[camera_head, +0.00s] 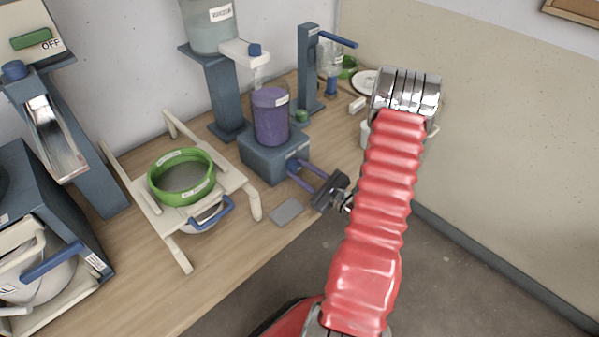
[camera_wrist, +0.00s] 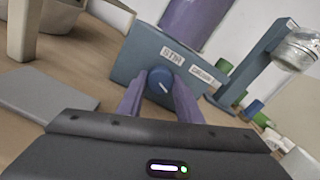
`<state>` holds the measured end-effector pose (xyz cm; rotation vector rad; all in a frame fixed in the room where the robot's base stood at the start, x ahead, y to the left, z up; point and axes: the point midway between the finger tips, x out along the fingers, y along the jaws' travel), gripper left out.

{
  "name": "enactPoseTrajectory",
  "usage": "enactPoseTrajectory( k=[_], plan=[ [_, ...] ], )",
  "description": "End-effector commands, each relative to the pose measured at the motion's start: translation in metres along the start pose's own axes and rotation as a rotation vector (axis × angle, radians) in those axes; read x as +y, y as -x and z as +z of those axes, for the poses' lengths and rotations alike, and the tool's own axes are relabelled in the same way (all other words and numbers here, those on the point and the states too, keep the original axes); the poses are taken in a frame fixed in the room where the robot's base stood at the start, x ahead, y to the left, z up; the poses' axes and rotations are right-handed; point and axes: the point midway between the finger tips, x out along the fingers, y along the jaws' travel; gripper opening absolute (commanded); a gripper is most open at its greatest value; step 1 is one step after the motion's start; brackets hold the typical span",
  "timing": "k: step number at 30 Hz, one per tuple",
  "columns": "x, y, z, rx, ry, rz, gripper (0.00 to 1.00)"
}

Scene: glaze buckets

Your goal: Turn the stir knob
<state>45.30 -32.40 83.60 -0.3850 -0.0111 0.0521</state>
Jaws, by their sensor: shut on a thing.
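The stir knob (camera_wrist: 160,80) is a round blue dial with a white pointer line on the front of a blue-grey stirrer box (camera_wrist: 135,56) labelled STIR.
A green-rimmed sieve (camera_head: 182,178) sits on a wooden stand left of the box. A grey slab (camera_head: 286,212) lies on the table near my gripper. A dispenser (camera_head: 211,27) stands behind the bucket, and a blue press (camera_head: 308,75) stands to the right.

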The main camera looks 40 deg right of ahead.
Motion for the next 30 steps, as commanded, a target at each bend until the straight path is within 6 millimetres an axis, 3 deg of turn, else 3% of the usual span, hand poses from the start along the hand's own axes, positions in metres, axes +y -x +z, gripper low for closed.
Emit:
enactPoseTrajectory(
  k=[11, 30],
  plan=[
    [0.0022, 0.0001, -0.0008, -0.003, -0.124, 0.007, 0.1],
    [0.0018, 0.0001, -0.0022, -0.012, -0.628, 0.0, 0.1]
  ],
)
